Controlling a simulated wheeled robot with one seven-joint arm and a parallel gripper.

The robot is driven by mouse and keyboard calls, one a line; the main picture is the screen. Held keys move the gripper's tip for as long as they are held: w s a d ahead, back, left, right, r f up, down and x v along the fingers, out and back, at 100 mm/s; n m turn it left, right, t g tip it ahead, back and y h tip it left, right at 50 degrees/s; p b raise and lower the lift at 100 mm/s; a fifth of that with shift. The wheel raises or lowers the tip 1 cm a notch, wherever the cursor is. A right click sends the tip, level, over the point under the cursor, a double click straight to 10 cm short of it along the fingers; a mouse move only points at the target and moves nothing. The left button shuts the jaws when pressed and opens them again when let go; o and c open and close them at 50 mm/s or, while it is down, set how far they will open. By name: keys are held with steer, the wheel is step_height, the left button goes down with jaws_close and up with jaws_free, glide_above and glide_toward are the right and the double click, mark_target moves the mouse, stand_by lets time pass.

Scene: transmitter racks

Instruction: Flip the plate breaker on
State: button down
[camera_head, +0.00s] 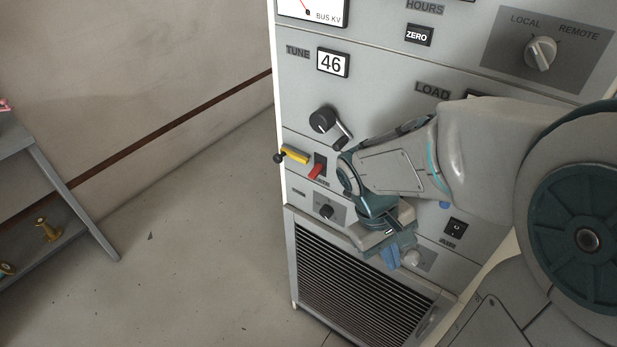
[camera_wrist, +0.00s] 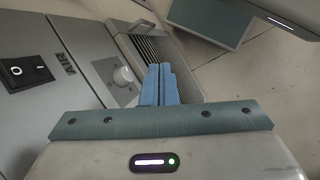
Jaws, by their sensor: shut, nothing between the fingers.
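A breaker with a red lever (camera_head: 317,168) sits on the grey rack's lower panel, left of my arm in the head view. The lever tilts down and toward the front; its label is too small to read, so I cannot confirm it is the plate breaker. My gripper (camera_head: 391,260) is to the right of it and lower, apart from it. Its blue fingers (camera_wrist: 160,84) are together and empty, in front of the lower panel near a round pale knob (camera_wrist: 122,76). The red lever is not in the wrist view.
A yellow handle (camera_head: 293,155) sticks out left of the red lever. A crank (camera_head: 325,122) is above it and a small black knob (camera_head: 326,211) below. A black rocker switch (camera_wrist: 26,72) is right of my gripper in the head view. Open floor (camera_head: 190,240) lies left.

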step_height(320, 180, down, 3)
steer(key=w+n+g+h+b, duration=0.1)
steer(key=n+h, duration=0.1)
steer(key=h, duration=0.1)
steer(key=n+t+h+b, duration=0.2)
steer(key=n+t+h, duration=0.5)
steer(key=n+t, duration=1.55)
glide_toward(320, 183)
steer(key=f+v, duration=0.1)
steer(key=v, duration=0.3)
steer(key=shift+w+m+t, duration=0.15)
steer(key=shift+m+t, duration=0.1)
steer(key=shift+w+r+h, duration=0.1)
steer(key=shift+r+h, duration=0.05)
steer(key=shift+h, duration=0.15)
steer(key=p+x, duration=0.1)
steer(key=x, duration=0.9)
steer(key=shift+d+r, duration=0.1)
steer(key=shift+d, duration=0.05)
steer(key=shift+s+a+r+p, duration=0.15)
steer(key=shift+s+r, duration=0.05)
steer(key=shift+r, duration=0.35)
steer(key=shift+s+a+r+p, duration=0.15)
steer(key=shift+s+r, duration=0.05)
steer(key=shift+r, duration=0.35)
steer(key=shift+s+a+r+p, duration=0.1)
steer(key=shift+s+r+p, duration=0.1)
steer(key=shift+r, duration=0.35)
